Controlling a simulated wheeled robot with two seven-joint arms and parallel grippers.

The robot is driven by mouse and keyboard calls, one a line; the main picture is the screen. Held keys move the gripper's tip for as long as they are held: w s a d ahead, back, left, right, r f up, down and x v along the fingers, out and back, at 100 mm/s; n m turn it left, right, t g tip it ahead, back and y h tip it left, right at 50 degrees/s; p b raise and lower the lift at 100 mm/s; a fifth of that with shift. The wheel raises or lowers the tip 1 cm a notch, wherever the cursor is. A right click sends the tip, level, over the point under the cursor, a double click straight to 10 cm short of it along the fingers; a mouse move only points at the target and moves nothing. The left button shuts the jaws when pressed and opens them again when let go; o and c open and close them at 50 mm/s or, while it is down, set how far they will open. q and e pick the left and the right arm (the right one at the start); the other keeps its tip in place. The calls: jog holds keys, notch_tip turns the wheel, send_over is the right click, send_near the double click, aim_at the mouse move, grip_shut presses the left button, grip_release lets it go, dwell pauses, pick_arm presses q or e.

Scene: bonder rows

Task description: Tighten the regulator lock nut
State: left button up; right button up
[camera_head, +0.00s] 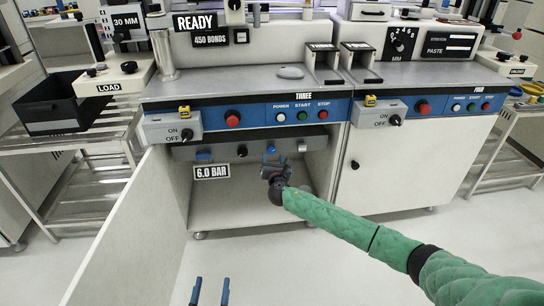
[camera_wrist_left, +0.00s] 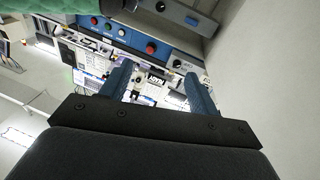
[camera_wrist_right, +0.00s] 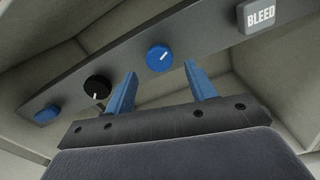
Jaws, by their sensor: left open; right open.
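The right wrist view shows a grey panel under the top of the cabinet, with a blue knob (camera_wrist_right: 160,58) with a white pointer line, a black knob (camera_wrist_right: 97,87), a blue piece (camera_wrist_right: 47,115) and a block marked BLEED (camera_wrist_right: 260,17). No part is labelled as the lock nut, so I cannot tell which it is. My right gripper (camera_wrist_right: 163,76) is open and empty, its fingers below the blue knob and apart from it. In the head view, my right gripper (camera_head: 273,162) is inside the cabinet and covers part of the panel. My left gripper (camera_head: 211,288) is open and empty at the bottom edge.
The cabinet door (camera_head: 125,235) stands open on the left. A 6.0 BAR label (camera_head: 212,171) hangs below the panel (camera_head: 225,147). Above are the blue control strip (camera_head: 255,114) and ON/OFF switch (camera_head: 186,134). Clear floor (camera_head: 350,265) lies in front.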

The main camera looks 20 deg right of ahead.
aim_at(271, 152)
pick_arm(q)
jog(key=shift+t+h, duration=0.3)
jog(key=shift+t, duration=0.6)
jog(key=shift+w+a+r, duration=0.1)
jog(key=shift+a+r, duration=0.05)
jog(key=shift+r, duration=2.5)
pick_arm(e)
jog(key=shift+w+d, duration=0.15)
jog(key=shift+w, duration=0.65)
jog(key=shift+w+d, duration=0.1)
jog(key=shift+w, duration=0.7)
jog(key=c, duration=1)
